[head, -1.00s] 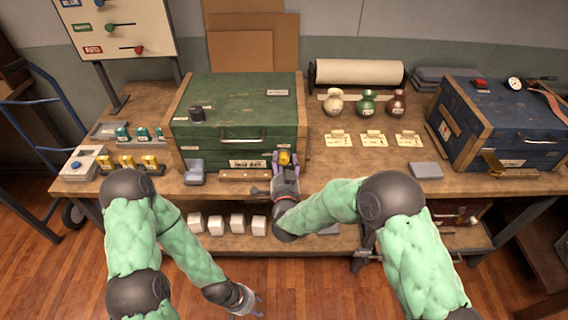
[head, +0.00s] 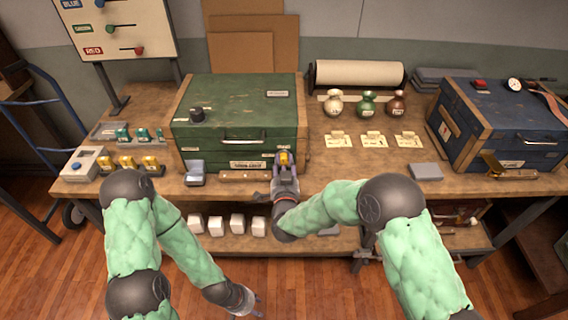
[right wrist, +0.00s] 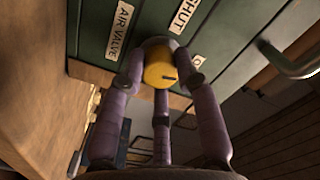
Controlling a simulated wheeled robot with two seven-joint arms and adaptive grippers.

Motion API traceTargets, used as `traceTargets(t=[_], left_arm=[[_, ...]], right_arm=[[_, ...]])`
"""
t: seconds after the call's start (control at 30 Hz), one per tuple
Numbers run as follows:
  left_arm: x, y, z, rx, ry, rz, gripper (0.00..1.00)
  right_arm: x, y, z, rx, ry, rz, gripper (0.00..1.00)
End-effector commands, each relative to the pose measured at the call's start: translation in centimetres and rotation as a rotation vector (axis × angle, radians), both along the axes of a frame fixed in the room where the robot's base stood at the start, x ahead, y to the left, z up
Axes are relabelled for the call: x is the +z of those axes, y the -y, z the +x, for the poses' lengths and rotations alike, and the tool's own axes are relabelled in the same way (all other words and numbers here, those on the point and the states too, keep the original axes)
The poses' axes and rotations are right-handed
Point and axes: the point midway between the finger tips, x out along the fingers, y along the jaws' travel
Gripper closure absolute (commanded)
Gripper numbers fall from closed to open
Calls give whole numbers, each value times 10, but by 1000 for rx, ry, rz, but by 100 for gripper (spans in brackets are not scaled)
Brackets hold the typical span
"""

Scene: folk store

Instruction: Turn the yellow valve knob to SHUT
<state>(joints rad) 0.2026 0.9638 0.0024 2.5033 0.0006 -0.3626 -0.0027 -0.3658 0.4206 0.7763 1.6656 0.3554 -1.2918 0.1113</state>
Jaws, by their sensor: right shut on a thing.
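The yellow valve knob (right wrist: 158,68) is on the front of the green chest (head: 240,105); it also shows in the head view (head: 284,158). A dark mark on its face points right in the wrist picture. An "AIR VALVE" label (right wrist: 119,30) is left of it, a SHUT label (right wrist: 186,14) above, and a partly hidden label starting with O (right wrist: 197,61) at right. My right gripper (head: 284,162) is shut on the knob, its purple fingers (right wrist: 160,82) around it. My left gripper (head: 257,310) hangs low over the floor, away from the chest; its finger opening is unclear.
The chest stands on a wooden workbench (head: 320,183). A wooden-handled tool (head: 240,175) and a small grey block (head: 195,178) lie left of my right gripper. A blue chest (head: 515,125) stands at right. White blocks (head: 237,224) sit on the lower shelf.

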Motion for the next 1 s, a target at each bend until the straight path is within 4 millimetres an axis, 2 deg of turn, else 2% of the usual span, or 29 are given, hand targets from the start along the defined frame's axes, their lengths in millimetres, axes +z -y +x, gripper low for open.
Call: traceTargets(t=[1.0], left_arm=[[28, 0, 0, 0, 0, 0, 60]], right_arm=[[3, -1, 1, -2, 3, -959, 100]])
